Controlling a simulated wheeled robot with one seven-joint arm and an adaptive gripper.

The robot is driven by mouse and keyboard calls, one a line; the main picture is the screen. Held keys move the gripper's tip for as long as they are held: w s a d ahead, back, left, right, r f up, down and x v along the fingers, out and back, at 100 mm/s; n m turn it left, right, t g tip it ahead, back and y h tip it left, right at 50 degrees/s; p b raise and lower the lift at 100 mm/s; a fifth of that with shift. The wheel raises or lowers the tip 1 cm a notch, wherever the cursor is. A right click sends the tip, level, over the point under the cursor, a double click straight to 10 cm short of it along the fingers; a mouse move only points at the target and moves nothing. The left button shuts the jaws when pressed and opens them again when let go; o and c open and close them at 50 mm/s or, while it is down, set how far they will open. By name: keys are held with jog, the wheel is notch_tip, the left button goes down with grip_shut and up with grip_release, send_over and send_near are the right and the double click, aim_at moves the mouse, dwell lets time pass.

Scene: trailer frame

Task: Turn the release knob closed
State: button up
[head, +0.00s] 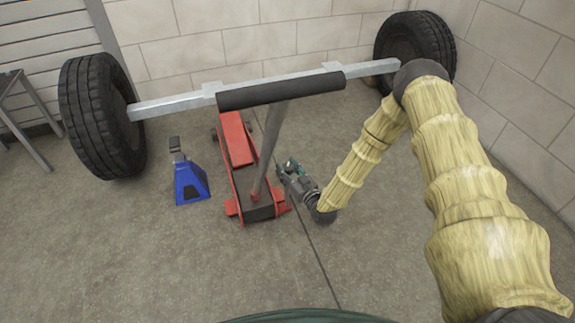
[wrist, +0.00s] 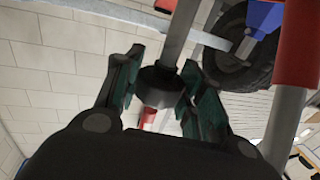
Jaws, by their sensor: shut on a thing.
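The red floor jack (head: 237,140) stands on the floor under the axle, its grey handle shaft (head: 268,150) rising to a black crossbar grip (head: 280,90). My gripper (head: 290,168) is low, just right of the handle shaft. In the wrist view my gripper (wrist: 160,78) has its dark green fingers on either side of a dark round knob (wrist: 158,88), the release knob, at the end of a grey rod (wrist: 181,30). The gripper is shut on it. The knob cannot be made out in the head view. Its turn angle cannot be told.
A grey axle beam (head: 170,105) joins a left tyre (head: 100,115) and a right tyre (head: 415,45). A blue jack stand (head: 188,180) stands left of the jack. Block walls (head: 200,40) close off the back and right. Floor in front is clear.

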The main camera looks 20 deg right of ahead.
jog(key=m+h+p, duration=0.2)
jog(key=h, duration=0.2)
jog(key=m+h+p, duration=0.2)
jog(key=m+h, duration=0.1)
jog(key=h, duration=0.1)
jog(key=shift+a+r, duration=0.15)
jog(key=shift+m+g+h+p, duration=0.6)
jog(key=shift+m+h, duration=0.6)
jog(key=shift+h, duration=0.5)
jog(key=shift+m+g+h+p, duration=0.6)
jog(key=shift+m+h, duration=0.6)
jog(key=shift+h, duration=0.5)
jog(key=shift+g, duration=0.3)
jog(key=o, duration=1)
jog(key=shift+v, duration=3.7)
jog(key=shift+f, duration=0.25)
